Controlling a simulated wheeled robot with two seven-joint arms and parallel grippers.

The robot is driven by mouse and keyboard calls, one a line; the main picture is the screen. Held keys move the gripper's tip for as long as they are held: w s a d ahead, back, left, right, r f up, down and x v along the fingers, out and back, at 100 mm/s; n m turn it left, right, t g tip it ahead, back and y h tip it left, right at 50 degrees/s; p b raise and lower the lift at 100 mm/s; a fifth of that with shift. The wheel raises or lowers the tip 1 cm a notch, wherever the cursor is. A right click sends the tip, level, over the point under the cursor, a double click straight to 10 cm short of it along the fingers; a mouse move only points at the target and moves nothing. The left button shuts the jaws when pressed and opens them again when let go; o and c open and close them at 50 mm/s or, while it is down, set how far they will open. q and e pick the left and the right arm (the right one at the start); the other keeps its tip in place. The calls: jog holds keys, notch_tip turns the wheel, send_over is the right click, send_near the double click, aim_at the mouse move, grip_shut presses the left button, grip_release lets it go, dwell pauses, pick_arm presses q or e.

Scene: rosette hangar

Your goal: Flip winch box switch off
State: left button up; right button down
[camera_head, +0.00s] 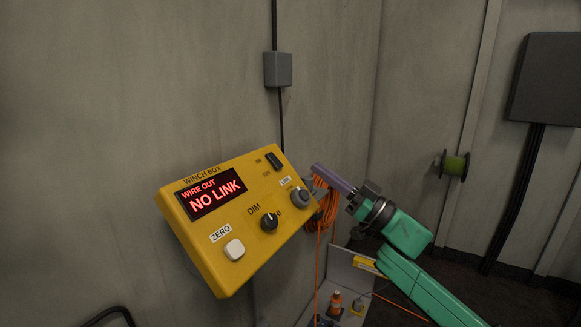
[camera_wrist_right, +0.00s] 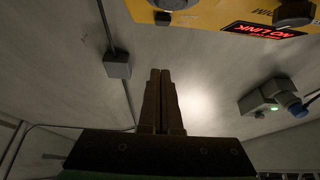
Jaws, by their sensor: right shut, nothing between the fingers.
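The yellow winch box (camera_head: 205,262) hangs tilted on the wall in the head view, its red display reading "WIRE OUT NO LINK". A dark rocker switch (camera_head: 273,160) sits near its upper right corner; its position is too small to tell. My right gripper (camera_head: 317,168) is shut and empty, its fingertips just right of the box's right edge, apart from the switch in the picture. In the right wrist view the shut fingers (camera_wrist_right: 160,73) point toward the yellow box (camera_wrist_right: 218,12) along the top edge. A dark part (camera_wrist_right: 172,4) on it is cut off there. My left gripper is out of view.
The box also carries a white ZERO button (camera_head: 234,249), a DIM knob (camera_head: 269,221) and a grey LINK connector (camera_head: 300,197). Orange cable (camera_head: 325,208) hangs behind my right fingers. A grey junction box (camera_head: 278,69) is on the wall above.

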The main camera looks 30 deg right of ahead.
aim_at(274, 161)
jog(key=p+x, duration=0.1)
jog(key=x, duration=0.2)
jog(key=p+x, duration=0.1)
jog(key=x, duration=0.3)
jog(key=shift+r+p, duration=0.3)
jog(key=shift+r, duration=0.1)
jog(key=f, duration=0.1)
jog(key=w+f, duration=0.1)
jog(key=f, duration=0.1)
jog(key=shift+w+a, duration=0.3)
jog(key=shift+a, duration=0.1)
jog(key=shift+w+a+f, duration=0.15)
jog(key=shift+w+f, duration=0.15)
jog(key=shift+f, duration=0.2)
